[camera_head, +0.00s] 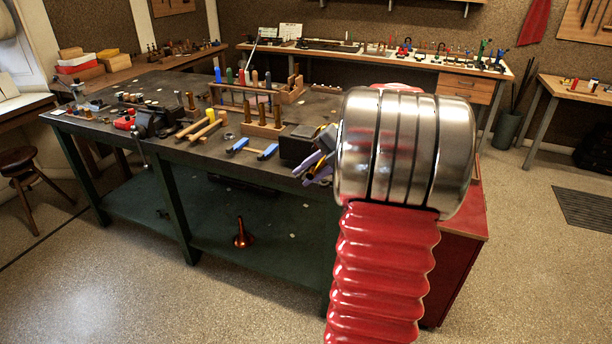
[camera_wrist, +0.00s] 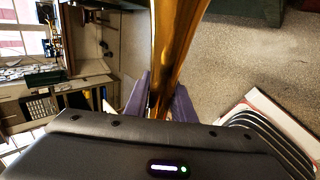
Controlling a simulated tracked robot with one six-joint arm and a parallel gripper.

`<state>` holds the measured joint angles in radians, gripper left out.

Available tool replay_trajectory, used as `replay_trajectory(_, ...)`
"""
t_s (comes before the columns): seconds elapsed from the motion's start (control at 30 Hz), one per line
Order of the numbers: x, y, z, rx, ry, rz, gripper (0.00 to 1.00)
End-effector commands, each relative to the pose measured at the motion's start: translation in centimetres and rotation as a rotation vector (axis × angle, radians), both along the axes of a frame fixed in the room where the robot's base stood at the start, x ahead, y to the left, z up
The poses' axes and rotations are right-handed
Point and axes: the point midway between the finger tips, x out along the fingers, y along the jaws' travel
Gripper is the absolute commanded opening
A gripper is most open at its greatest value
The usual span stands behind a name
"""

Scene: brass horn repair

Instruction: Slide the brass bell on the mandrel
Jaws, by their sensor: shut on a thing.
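In the wrist view, my gripper (camera_wrist: 161,98) has its purple fingers on either side of a shiny golden brass piece, the brass bell (camera_wrist: 178,45). The fingers are shut on it, and it runs up out of the top of the picture. In the head view, my gripper (camera_head: 318,166) shows only in part at the bench's right end, behind my arm. I cannot pick out the mandrel for certain in either view.
The dark workbench (camera_head: 185,160) carries a vise (camera_head: 150,120), hammers with wooden handles (camera_head: 205,125) and a wooden tool rack (camera_head: 262,125). A copper-coloured flared piece (camera_head: 242,236) stands on its lower shelf. A stool (camera_head: 20,170) is at left. The floor at right is largely clear.

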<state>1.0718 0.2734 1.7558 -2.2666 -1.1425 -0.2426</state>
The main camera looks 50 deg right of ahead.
Motion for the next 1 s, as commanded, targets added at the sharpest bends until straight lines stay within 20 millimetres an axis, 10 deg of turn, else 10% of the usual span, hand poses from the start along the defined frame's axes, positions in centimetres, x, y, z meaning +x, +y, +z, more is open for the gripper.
replay_trajectory(0.87, 0.8, -2.3, 0.1, 0.000, -0.001, 0.001, 0.00)
replay_trajectory(0.9, 0.9, -2.3, 0.1, 0.000, -0.001, 0.001, 0.24)
replay_trajectory(1.0, 0.8, -2.3, 0.1, 0.000, -0.001, 0.001, 0.31)
